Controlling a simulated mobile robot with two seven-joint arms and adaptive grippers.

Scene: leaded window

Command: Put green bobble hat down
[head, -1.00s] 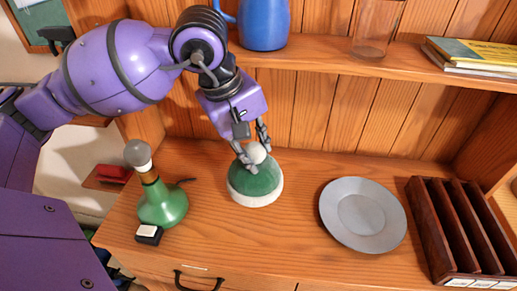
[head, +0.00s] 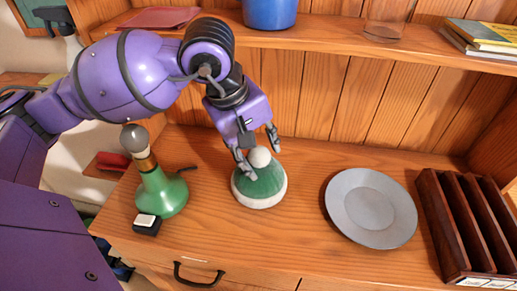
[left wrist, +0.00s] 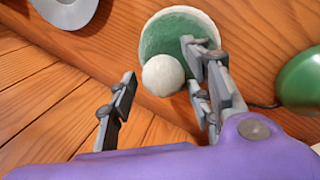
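The green bobble hat (head: 262,187), with a white brim and a white bobble (head: 259,157), sits upright on the wooden dresser top. My left gripper (head: 261,161) is just above it with its fingers spread, one to each side of the bobble. In the left wrist view the hat (left wrist: 160,38) lies beyond the open left gripper (left wrist: 160,64). There the left finger stands clear of the bobble, and the right finger overlaps the hat; I cannot tell if it touches. My right gripper is not in view.
A green lamp base with a bulb (head: 160,190) stands left of the hat, with a small black-and-white box (head: 147,224) before it. A grey plate (head: 370,208) and a dark slotted rack (head: 445,235) are to the right. A shelf (head: 330,45) runs above.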

